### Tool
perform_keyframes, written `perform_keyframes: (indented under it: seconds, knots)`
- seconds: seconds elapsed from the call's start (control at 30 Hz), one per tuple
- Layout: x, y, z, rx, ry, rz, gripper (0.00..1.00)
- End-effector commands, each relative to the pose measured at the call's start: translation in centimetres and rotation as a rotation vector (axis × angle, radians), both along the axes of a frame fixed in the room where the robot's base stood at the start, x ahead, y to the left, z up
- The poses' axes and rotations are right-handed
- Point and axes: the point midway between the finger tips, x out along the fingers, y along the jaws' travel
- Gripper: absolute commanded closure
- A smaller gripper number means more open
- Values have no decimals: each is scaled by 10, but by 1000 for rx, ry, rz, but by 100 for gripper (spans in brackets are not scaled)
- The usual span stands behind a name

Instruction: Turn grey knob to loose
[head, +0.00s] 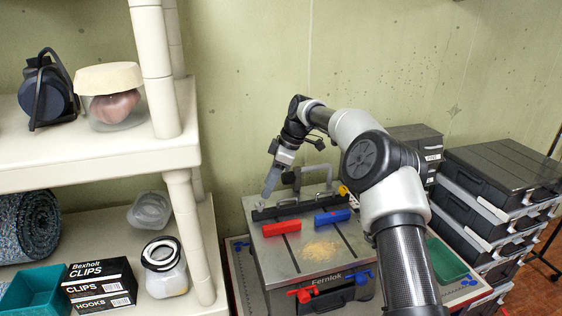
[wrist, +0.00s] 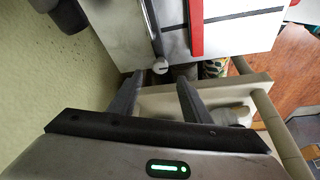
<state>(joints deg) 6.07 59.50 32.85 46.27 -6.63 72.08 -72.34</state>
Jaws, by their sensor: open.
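The grey knob (wrist: 160,66) shows in the wrist view as a small round light-grey piece at the end of a dark bar (wrist: 152,28), beside the machine's edge. My gripper (wrist: 160,82) is open and empty, its two fingertips just short of the knob, with the knob in line with the gap between them. I cannot tell whether either finger touches it. In the head view my gripper (head: 268,190) points down at the left end of the black bar (head: 300,206) on the Fernlok machine (head: 302,262). The knob is not clearly visible there.
The machine top carries a red bar (head: 281,229), a blue bar (head: 332,217) and sawdust (head: 320,249). A red knob (head: 303,294) is on its front. A cream shelf (head: 100,152) stands close on the left. Stacked black cases (head: 500,180) stand at right.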

Motion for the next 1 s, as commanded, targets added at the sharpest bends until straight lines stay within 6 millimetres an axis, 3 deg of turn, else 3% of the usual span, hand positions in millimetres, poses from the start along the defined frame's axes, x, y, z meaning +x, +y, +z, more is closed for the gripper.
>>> perform_keyframes:
  seconds: [0.2,0.4,0.6,1.0]
  knots:
    - [-2,-21,51,0,-3,-1,56]
    - [-3,-34,85,1,-1,-1,56]
    - [-4,-40,99,0,1,0,56]
    - [-7,-40,104,-6,-1,-4,56]
